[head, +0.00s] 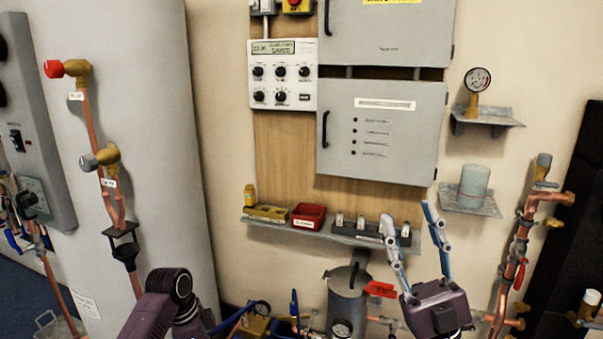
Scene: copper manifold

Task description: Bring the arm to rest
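My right gripper (409,212) stands in front of the wall shelf, with its purple body low and its two blue-and-grey fingers pointing up. The fingers are spread apart with nothing between them. They overlap the right end of the shelf in the picture; whether they touch it I cannot tell. My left arm, purple and black, shows at the bottom left.
Grey cabinets (380,130) hang above. A grey canister (347,300) stands below. Copper pipes (515,255) with valves are at right; a big grey tank (130,150) is at left.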

